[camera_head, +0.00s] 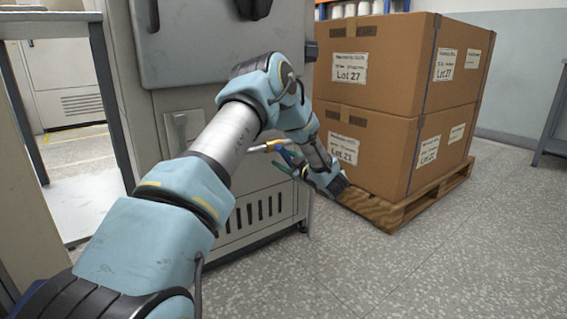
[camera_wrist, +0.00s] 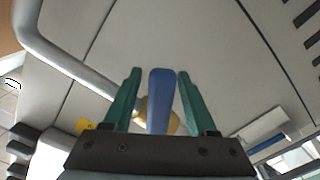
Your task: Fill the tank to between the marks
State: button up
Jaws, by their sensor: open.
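In the wrist view, my gripper (camera_wrist: 159,74) is open, with one green finger on each side of a blue lever handle (camera_wrist: 161,100). Narrow gaps show between the handle and both fingers. A brass-coloured valve body (camera_wrist: 145,112) shows behind the handle, partly hidden by the fingers. A pale pipe (camera_wrist: 70,65) runs from the upper left down to the valve. In the head view, my gripper (camera_head: 285,161) is at the front of a grey machine, beside a short pipe (camera_head: 262,147). I cannot make out a tank level or marks in either view.
The grey machine (camera_head: 225,209) has a slotted vent low on its front. Large cartons (camera_head: 385,113) labelled Lot 27 stand on a wooden pallet (camera_head: 402,210) close to the right of my gripper. The speckled floor (camera_head: 345,270) in front is clear. A table frame (camera_head: 112,105) stands at left.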

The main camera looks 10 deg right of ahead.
jog(key=shift+c, duration=0.2)
grip_shut()
dwell(0.3)
dwell(1.0)
